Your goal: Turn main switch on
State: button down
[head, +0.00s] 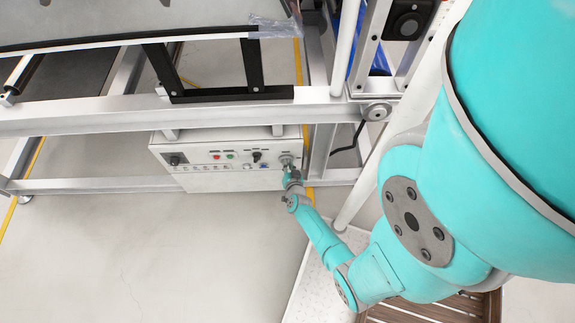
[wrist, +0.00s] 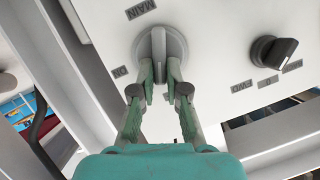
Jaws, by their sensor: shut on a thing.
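The main switch (wrist: 172,42) is a round grey rotary knob with a raised bar handle on a white panel, with a MAIN label (wrist: 140,9) beside it. In the wrist view the bar runs roughly up and down the picture. An ON label (wrist: 120,72) sits to the lower left of the knob. My gripper (wrist: 160,68) is shut on the knob's bar, one green-grey finger on each side. In the head view my gripper (head: 289,170) is at the right end of the control box (head: 225,182) and hides part of the knob.
A black selector knob (wrist: 272,50) with FWD and 0 labels is to the right in the wrist view. Red and green buttons (head: 223,156) sit on the box. A metal frame beam (head: 200,114) runs above it. The grey floor (head: 130,250) in front is clear.

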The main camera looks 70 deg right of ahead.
jog(key=shift+s+d+f+m+t+h, duration=0.1)
jog(key=shift+s+f+m+t, duration=0.15)
jog(key=shift+m+t, duration=1)
jog(key=shift+s+d+f+m+t+h, duration=0.15)
jog(key=shift+f+m+t, duration=0.3)
jog(key=shift+m, duration=1.55)
jog(key=shift+s+d+f+m+t+h, duration=0.1)
jog(key=shift+s+f+m+t, duration=0.15)
jog(key=shift+m+t, duration=1.05)
jog(key=shift+f+m, duration=0.1)
jog(key=shift+m, duration=0.75)
jog(key=c, duration=1.2)
grip_release()
jog(key=shift+a+r, duration=0.1)
jog(key=shift+r, duration=0.15)
